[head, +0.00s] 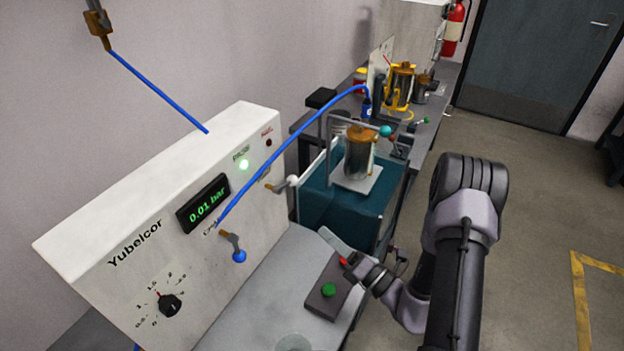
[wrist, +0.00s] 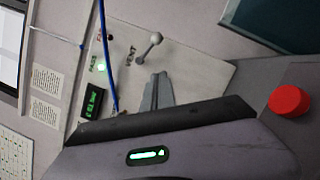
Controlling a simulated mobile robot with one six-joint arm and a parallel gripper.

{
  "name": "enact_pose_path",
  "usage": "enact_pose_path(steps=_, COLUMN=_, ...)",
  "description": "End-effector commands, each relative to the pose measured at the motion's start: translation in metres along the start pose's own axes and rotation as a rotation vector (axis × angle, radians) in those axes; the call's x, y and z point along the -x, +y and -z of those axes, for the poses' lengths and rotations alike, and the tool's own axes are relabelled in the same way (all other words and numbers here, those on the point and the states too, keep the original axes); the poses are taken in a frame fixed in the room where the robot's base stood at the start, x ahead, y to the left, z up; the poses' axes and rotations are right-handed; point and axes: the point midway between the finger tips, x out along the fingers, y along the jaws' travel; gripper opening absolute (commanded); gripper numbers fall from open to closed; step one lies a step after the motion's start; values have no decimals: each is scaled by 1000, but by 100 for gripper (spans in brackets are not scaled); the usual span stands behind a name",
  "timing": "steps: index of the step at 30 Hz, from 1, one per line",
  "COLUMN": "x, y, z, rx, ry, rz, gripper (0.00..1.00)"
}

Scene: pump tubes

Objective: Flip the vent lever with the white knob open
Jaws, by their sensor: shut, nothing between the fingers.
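The vent lever's white knob (head: 292,180) sticks out to the right from the low right part of the white pump panel (head: 120,285). In the wrist view the white knob (wrist: 155,38) and its short grey arm slant up and right from the pivot. My gripper (head: 328,234) is in front of the panel, below and right of the lever in the head view. Its fingertips (wrist: 159,76) are together and empty, pointing at the panel just below the lever in the wrist view. They look apart from the knob. The finger bases are hidden behind the gripper body.
The display (head: 202,202) reads 0.01 bar and a green lamp (head: 243,164) is lit. A box with a green button (head: 328,290) and red button (wrist: 289,101) lies below my gripper.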

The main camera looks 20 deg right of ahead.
Motion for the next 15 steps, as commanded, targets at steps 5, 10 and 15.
enact_pose_path(steps=5, x=-19, y=-4, z=1, rx=-7, ry=-8, rz=7, gripper=0)
enact_pose_path(steps=10, x=-57, y=-4, z=1, rx=-5, ry=-6, rz=4, gripper=0)
enact_pose_path(steps=15, x=-94, y=-3, z=1, rx=-5, ry=-6, rz=3, gripper=0)
